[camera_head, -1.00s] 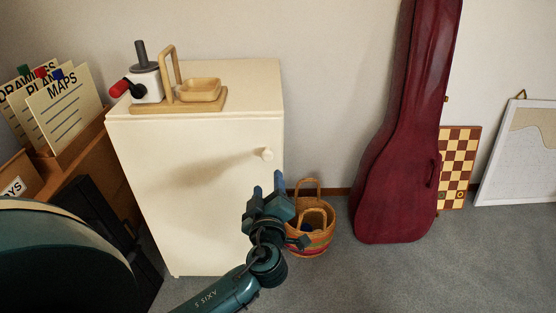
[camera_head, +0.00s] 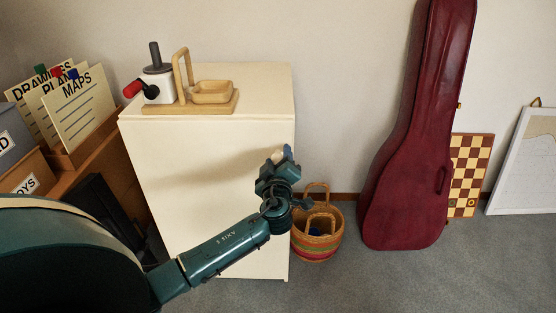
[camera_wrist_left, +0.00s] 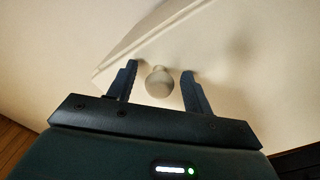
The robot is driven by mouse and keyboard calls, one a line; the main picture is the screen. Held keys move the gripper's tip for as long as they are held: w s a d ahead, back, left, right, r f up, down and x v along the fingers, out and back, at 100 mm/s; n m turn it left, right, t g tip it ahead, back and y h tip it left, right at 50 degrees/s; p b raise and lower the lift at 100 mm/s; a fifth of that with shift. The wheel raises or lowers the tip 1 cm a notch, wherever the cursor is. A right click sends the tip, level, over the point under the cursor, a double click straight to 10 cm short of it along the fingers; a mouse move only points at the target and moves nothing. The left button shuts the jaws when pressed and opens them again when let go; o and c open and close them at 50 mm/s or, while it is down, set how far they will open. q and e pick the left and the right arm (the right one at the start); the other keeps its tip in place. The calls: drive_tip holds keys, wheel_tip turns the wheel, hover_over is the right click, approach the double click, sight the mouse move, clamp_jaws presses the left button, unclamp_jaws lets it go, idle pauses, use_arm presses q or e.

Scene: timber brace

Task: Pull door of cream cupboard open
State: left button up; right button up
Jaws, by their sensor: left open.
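The cream cupboard (camera_head: 200,170) stands against the wall with its door shut. Its round cream knob (camera_head: 277,156) is near the door's upper right edge, partly hidden by my left gripper (camera_head: 278,154) in the head view. In the left wrist view the knob (camera_wrist_left: 159,82) sits between the two open fingers of the left gripper (camera_wrist_left: 160,84), with a gap visible on each side. The door face (camera_wrist_left: 215,50) fills the background there. I cannot tell whether the fingers touch the door. My right gripper is not in view.
A wooden stand with a bowl (camera_head: 212,93) and a white device with a red handle (camera_head: 157,85) sit on the cupboard top. A woven basket (camera_head: 318,240) stands right of the cupboard. A dark red instrument case (camera_head: 410,190) leans further right. Carpet in front is clear.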

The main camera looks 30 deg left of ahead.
use_arm(q)
drive_tip(key=shift+c, duration=0.5)
clamp_jaws()
drive_tip(key=shift+s, duration=0.1)
